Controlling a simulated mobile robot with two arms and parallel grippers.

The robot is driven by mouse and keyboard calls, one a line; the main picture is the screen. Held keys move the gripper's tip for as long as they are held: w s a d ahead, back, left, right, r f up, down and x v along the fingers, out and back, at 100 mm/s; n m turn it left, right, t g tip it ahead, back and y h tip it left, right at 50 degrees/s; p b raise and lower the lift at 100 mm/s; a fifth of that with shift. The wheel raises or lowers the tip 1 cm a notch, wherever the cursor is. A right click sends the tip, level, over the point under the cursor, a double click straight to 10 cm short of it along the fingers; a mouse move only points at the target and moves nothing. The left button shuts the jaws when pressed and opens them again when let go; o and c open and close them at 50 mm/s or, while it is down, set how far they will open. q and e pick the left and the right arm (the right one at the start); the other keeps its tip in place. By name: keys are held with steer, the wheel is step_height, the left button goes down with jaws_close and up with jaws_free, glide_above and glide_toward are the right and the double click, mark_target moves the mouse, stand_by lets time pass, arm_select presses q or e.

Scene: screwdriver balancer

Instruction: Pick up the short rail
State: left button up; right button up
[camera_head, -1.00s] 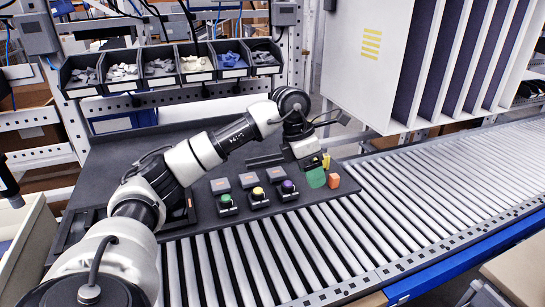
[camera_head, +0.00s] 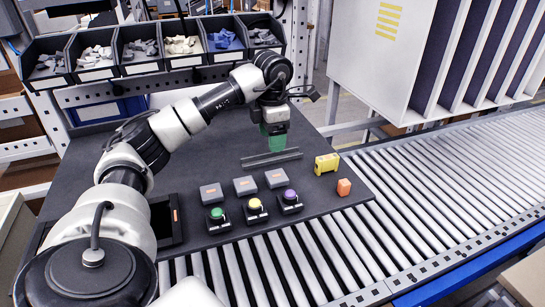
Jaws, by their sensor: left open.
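A short dark grey rail (camera_head: 271,159) lies on the dark work board, a little behind the row of buttons. It runs roughly left to right, and its left end sits slightly lower in the picture. My left gripper (camera_head: 275,148), with green fingers, points down just over or behind the middle of the rail. It is open and holds nothing that I can see. The gap between its fingers is hard to make out from this side. I cannot tell whether the fingertips touch the rail. My right gripper is not in view.
Green, yellow and purple button units (camera_head: 254,209) and grey blocks (camera_head: 245,185) sit in front. Parts bins (camera_head: 138,48) line the back. A roller conveyor (camera_head: 440,175) runs along the front right.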

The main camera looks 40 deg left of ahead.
mark_target(270, 156)
arm_select(q)
steer(key=f, duration=0.1)
steer(key=f+p, duration=0.1)
steer(key=f, duration=0.3)
steer(key=shift+s+a+p, duration=0.15)
steer(key=shift+s+p, duration=0.15)
steer(key=shift+p, duration=0.1)
steer(key=shift+w+f, duration=0.1)
steer(key=shift+f, duration=0.2)
steer(key=c, duration=1.1)
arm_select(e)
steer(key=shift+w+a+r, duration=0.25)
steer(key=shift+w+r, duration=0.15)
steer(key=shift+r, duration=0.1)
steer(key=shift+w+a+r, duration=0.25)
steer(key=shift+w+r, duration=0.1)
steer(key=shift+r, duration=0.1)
arm_select(q)
steer(key=shift+r, duration=0.15)
